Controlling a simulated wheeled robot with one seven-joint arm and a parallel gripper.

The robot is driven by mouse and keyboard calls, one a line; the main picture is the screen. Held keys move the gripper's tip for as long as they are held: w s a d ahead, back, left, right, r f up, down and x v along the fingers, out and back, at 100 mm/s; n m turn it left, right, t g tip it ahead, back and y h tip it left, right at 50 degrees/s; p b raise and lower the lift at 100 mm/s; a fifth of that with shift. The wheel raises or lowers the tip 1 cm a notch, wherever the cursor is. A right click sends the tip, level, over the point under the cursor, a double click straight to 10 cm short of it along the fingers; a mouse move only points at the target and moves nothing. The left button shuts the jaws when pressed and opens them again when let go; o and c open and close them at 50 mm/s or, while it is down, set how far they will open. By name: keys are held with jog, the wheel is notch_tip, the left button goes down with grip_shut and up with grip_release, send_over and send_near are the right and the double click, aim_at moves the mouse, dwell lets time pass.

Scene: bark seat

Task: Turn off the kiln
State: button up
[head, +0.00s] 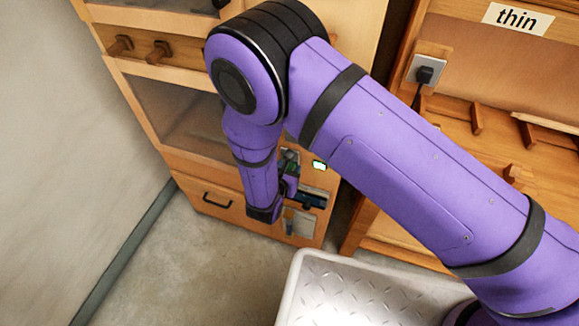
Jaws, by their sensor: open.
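The likely kiln is a tall wooden cabinet (205,160) with dark glass panels, a small green-lit display (319,165) and a panel of small fittings (290,160) on its lower right front. I cannot tell which fitting is its switch. My gripper (313,200) is open at this lower right part, below the lit display, and points right. It looks empty. My arm and wrist hide much of the cabinet front, and I cannot tell whether the fingers touch it.
Two wooden knobs (140,47) and a black drawer handle (217,200) stick out from the cabinet. To the right are a wooden shelf unit labelled "thin" (518,18) and a black plug in a wall socket (424,73). Bare concrete floor (200,270) lies in front.

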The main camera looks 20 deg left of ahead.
jog(key=shift+w+f, duration=0.25)
jog(key=shift+w, duration=0.4)
jog(key=shift+d, duration=0.1)
grip_shut()
jog(key=shift+s+f+t, duration=0.15)
jog(key=shift+f+t, duration=0.1)
jog(key=shift+t, duration=0.45)
jog(key=shift+s+f+t, duration=0.1)
jog(key=shift+f+t, duration=0.15)
jog(key=shift+t, duration=0.45)
notch_tip(320, 180, down, 3)
jog(key=t, duration=0.8)
jog(key=shift+w+r+h, duration=0.1)
jog(key=shift+r+h, duration=0.05)
jog(key=shift+h, duration=0.25)
jog(key=shift+t, duration=0.3)
